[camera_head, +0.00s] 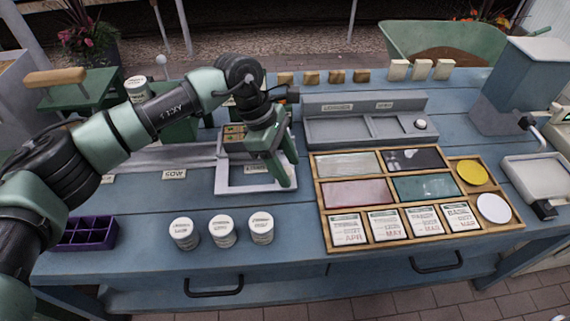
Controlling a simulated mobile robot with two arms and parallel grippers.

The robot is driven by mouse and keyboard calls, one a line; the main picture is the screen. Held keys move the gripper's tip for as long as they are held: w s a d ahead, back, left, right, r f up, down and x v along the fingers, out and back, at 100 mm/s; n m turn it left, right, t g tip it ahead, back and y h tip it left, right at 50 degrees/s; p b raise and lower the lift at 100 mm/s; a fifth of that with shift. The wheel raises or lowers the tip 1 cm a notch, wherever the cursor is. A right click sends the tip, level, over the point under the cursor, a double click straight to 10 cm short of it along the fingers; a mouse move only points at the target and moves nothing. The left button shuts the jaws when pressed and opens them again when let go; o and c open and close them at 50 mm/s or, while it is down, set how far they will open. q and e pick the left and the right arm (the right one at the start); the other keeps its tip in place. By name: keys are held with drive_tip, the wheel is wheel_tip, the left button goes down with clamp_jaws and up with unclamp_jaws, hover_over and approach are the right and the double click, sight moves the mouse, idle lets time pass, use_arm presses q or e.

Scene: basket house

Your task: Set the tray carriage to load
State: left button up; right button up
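A white square frame (225,180), which looks like the tray carriage, sits on the blue bench at the right end of a grey rail bed (192,157). A label reading SOW (174,174) lies at the front of the bed, and a smaller unreadable label (107,179) is at its left. My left gripper (284,178) points down over the frame's right side, hiding part of it. Its green fingers look close together, but their gap and any contact with the frame are unclear. My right gripper is not in view.
Several white tins (222,231) stand along the front edge. A purple divided tray (86,232) is at left. A wooden rack of seed packets (520,228) is at right. Behind it is a grey panel with a slot and white knob (420,124).

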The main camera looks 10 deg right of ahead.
use_arm(q)
drive_tip(key=shift+a, duration=0.2)
drive_tip(key=shift+w+a+r, duration=0.1)
drive_tip(key=shift+a+r, duration=0.05)
drive_tip(key=shift+r, duration=0.25)
drive_tip(key=b+v, duration=0.1)
drive_tip(key=v, duration=0.6)
